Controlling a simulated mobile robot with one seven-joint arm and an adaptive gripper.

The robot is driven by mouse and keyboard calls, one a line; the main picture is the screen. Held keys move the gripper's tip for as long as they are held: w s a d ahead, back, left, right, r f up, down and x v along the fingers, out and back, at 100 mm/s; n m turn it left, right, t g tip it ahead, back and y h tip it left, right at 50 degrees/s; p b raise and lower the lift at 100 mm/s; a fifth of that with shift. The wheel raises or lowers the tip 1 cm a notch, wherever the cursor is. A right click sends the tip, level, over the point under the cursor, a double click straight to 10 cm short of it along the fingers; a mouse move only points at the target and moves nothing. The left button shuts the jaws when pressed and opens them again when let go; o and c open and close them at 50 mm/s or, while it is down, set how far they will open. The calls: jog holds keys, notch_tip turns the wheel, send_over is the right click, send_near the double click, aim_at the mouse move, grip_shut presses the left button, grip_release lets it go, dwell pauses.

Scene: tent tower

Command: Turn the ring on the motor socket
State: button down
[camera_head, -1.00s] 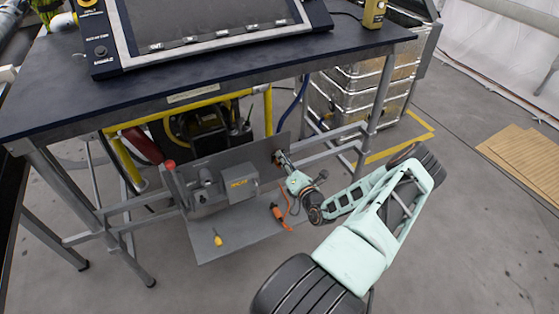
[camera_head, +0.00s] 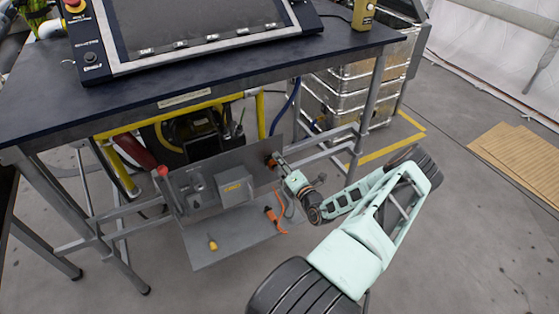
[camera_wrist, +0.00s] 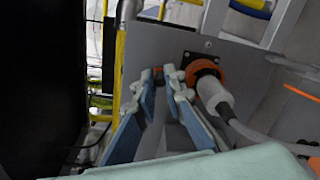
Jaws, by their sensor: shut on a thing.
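The orange ring (camera_wrist: 205,72) sits on the grey panel (camera_wrist: 225,48) in the wrist view, around a pale plug (camera_wrist: 213,92) with a grey cable. In the wrist view my gripper (camera_wrist: 158,78) is just left of this ring. Its blue-padded fingers converge on a small reddish-brown part (camera_wrist: 157,71), mostly hidden between the tips. I cannot tell exactly what this part is. In the head view my gripper (camera_head: 280,166) reaches the panel's right end, beside a small orange part (camera_head: 271,160).
Below the dark bench, the grey shelf (camera_head: 205,258) carries a grey box (camera_head: 236,190), a yellow plug (camera_head: 212,243) and a loose orange plug (camera_head: 271,214) with a cable. A red knob (camera_head: 161,171) stands at the left. Bench legs and rails surround the panel.

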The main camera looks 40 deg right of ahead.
jog(key=c, duration=2)
grip_release()
jog(key=v, duration=1.2)
